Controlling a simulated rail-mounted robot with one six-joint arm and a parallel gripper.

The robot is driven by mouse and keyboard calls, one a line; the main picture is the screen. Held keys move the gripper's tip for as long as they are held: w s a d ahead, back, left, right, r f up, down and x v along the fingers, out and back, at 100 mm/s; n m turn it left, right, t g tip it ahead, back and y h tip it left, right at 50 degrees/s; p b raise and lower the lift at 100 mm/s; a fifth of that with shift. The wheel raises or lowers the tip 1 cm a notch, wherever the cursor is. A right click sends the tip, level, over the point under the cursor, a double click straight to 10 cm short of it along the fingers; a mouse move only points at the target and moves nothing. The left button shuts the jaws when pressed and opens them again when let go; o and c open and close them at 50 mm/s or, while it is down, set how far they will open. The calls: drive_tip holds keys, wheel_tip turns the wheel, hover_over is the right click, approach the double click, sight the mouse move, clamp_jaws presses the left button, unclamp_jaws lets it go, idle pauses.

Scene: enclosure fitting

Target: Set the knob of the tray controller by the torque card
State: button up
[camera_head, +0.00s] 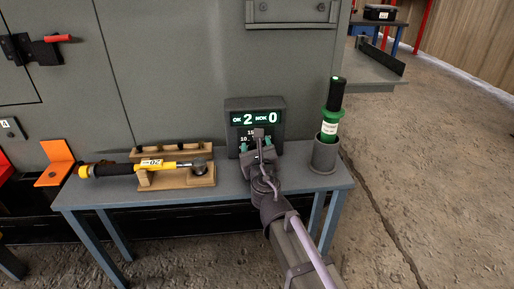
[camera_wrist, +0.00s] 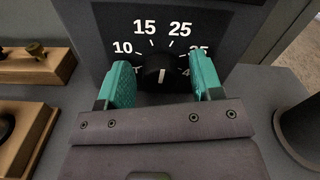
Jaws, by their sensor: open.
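The tray controller (camera_head: 233,108) is a dark box on the bench, with a screen reading OK 2, NOK 0. Its black knob (camera_wrist: 157,70) shows in the wrist view below a white printed scale with 10, 15, 25 and a partly hidden 35. A short white mark is on the knob's lower part. My gripper (camera_head: 258,147) is open in front of the controller; its teal fingers (camera_wrist: 163,82) stand either side of the knob, without clear contact. In the head view my gripper hides the knob. A tag (camera_head: 152,163) on the yellow torque wrench carries writing too small to read surely.
The yellow and black torque wrench (camera_head: 115,169) lies across a wooden cradle (camera_head: 190,182) left of the controller. A green and black tool (camera_head: 333,110) stands in a grey cup (camera_head: 325,156) at right. The grey cabinet (camera_head: 170,70) rises close behind the blue-grey bench (camera_head: 110,198).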

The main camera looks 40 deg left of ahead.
drive_tip(key=c, duration=0.9)
drive_tip(key=shift+m, duration=0.4)
drive_tip(key=m, duration=1.1)
drive_tip(key=shift+m, duration=0.4)
drive_tip(key=o, duration=0.9)
